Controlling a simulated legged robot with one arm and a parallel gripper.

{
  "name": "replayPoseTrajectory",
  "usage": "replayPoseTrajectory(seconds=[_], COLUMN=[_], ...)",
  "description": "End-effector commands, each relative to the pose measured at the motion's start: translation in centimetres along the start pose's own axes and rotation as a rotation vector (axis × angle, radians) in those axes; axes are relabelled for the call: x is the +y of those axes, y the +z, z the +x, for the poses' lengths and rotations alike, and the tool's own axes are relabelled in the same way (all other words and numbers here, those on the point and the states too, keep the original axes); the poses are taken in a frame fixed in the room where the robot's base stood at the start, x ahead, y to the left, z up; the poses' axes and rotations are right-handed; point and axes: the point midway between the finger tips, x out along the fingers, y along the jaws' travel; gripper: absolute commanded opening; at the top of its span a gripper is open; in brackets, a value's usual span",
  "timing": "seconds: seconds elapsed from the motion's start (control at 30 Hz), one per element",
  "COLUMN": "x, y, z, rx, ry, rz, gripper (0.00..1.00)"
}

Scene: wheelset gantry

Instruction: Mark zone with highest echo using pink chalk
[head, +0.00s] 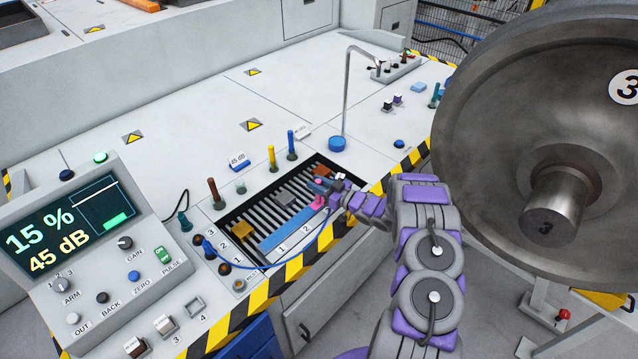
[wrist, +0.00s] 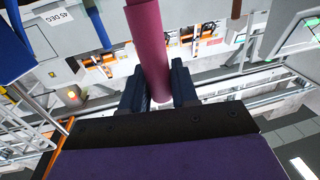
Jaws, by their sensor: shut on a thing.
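My gripper (head: 332,190) is over the right end of the slatted tray (head: 262,196) on the bench. In the wrist view its two dark fingers (wrist: 159,92) are shut on the pink chalk (wrist: 149,45), a magenta cylinder. In the head view the pink chalk (head: 318,198) shows as a small pink piece by the fingers. The console display (head: 65,225) reads 15 % and 45 dB, with a green bar. A large grey steel wheel (head: 500,110) stands at the right, marked 3 on its face and axle end. No chalk mark shows on its visible face.
Brown, yellow and blue upright sticks (head: 271,157) stand behind the tray. A blue cable (head: 290,262) loops across the tray's front. A bent metal pipe (head: 347,90) rises from the bench. Striped edging (head: 300,265) runs along the bench front. The rear bench top is mostly clear.

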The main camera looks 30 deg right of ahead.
Motion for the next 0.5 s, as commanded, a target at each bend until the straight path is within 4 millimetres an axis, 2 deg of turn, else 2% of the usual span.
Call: replayPoseTrajectory(seconds=[0.5], x=[-1.1], y=[0.1], z=[0.1], rx=[-0.002], ry=[0.000], rz=[0.003], gripper=[0.04])
